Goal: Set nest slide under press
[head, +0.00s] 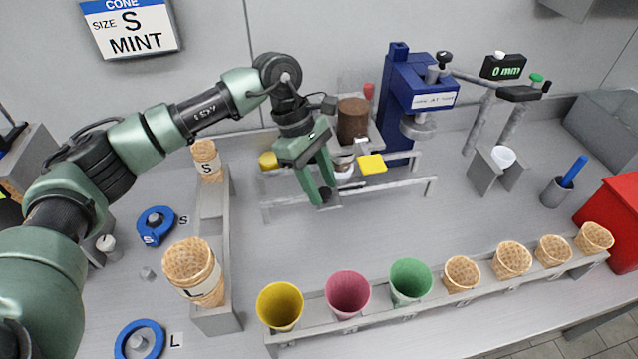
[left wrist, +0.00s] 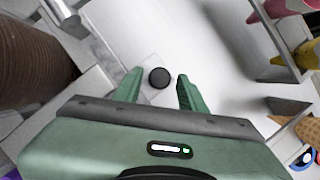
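The blue press (head: 418,85) stands at the back, right of centre, its round grey head over the right part of a pair of grey rails (head: 405,185). The nest slide is mostly hidden behind my left gripper, left of the press head; I cannot make out its outline. My left gripper (head: 325,196) points down at the front rail. In the left wrist view a round black knob (left wrist: 160,78) shows between the two green fingertips, with gaps on both sides. The fingers are apart and do not visibly touch it. My right gripper is not in view.
A brown cylinder (head: 352,118) stands behind the rails; a yellow plate (head: 371,164) is close right of my gripper. A front rack (head: 425,307) holds coloured cups and waffle cones. A readout (head: 503,68) shows 0 mm. The table between rails and rack is clear.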

